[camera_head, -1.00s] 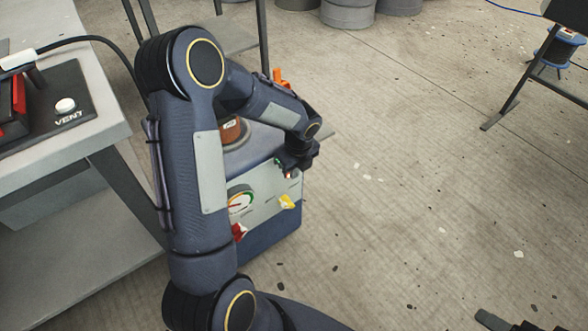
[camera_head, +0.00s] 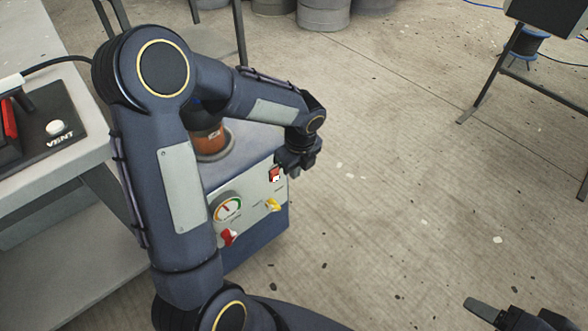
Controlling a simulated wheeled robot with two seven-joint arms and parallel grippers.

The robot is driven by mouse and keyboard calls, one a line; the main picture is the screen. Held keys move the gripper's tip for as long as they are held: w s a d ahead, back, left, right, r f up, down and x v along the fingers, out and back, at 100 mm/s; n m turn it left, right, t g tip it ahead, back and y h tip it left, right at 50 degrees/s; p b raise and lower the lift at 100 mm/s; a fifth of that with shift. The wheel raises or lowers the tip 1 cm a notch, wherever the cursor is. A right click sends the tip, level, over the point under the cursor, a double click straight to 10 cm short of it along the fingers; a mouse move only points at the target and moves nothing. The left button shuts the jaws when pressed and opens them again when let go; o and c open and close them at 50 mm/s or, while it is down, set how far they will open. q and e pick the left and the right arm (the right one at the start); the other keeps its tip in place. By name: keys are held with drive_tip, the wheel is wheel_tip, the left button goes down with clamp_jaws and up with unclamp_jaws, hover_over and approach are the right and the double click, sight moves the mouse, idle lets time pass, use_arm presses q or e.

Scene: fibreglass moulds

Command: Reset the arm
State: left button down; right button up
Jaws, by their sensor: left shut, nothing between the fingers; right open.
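My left arm comes in from the lower left, bends at a high elbow and reaches down to the right. Its gripper (camera_head: 296,166) is shut and empty, beside the upper right edge of a blue machine (camera_head: 262,246). I cannot tell whether it touches the machine. My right gripper (camera_head: 500,312) is open and empty at the lower right edge, mostly cut off by the frame. The machine's front panel carries a gauge (camera_head: 228,208), a red switch (camera_head: 275,174), a yellow knob (camera_head: 273,205) and a red knob (camera_head: 229,238). My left arm hides part of the machine.
A grey table (camera_head: 75,170) stands at the left with a black panel and a white VENT button (camera_head: 56,128). Grey drums (camera_head: 323,14) stand at the back. A dark stand (camera_head: 486,75) is at the upper right. The concrete floor in the middle is clear.

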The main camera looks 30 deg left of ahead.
idle(0.3)
use_arm(q)
drive_tip(key=s+d+r+n+t+h, duration=0.25)
drive_tip(key=s+r+n, duration=0.35)
drive_tip(key=s+n, duration=0.5)
drive_tip(key=s+d+r+n+t+h, duration=0.1)
drive_tip(key=s+r+n+t+h, duration=0.15)
drive_tip(key=s+r+n, duration=0.65)
wheel_tip(320, 180, up, 23)
drive_tip(key=s+n+p, duration=0.1)
drive_tip(key=n+p, duration=0.3)
drive_tip(key=p, duration=2.1)
drive_tip(key=shift+s, duration=0.15)
drive_tip(key=shift+a+f, duration=0.1)
